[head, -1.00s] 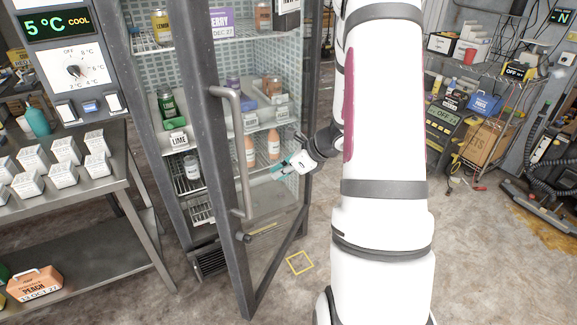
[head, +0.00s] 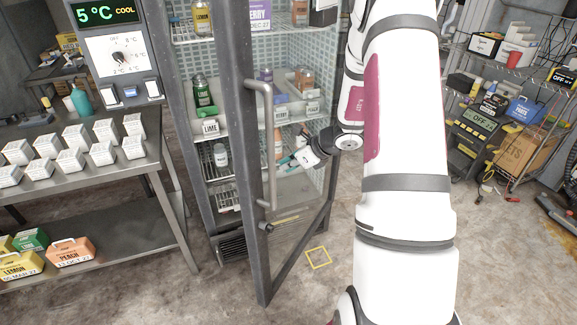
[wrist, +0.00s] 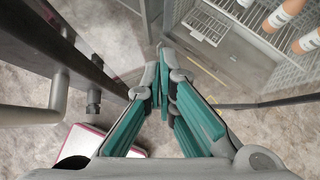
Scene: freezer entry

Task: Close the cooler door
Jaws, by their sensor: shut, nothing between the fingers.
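The cooler door (head: 253,190) stands open, a dark grey frame with a glass pane, swung out towards me. Its long grey handle (head: 268,150) is on the near upright; it also shows at the left of the wrist view (wrist: 58,95). The cooler (head: 200,180) shows behind and through the door, with stocked shelves. My gripper (head: 286,162) is low in front of the shelves, right of the handle in the head view. In the wrist view its teal fingers (wrist: 163,82) are shut and empty, apart from the handle, between the door frame and the shelves.
A steel table (head: 150,170) with white boxes stands left of the cooler. A wire shelf (head: 530,75) and tools are at the right. A yellow square (head: 318,258) marks the floor below the door. Bottles (wrist: 285,14) stand on the shelves.

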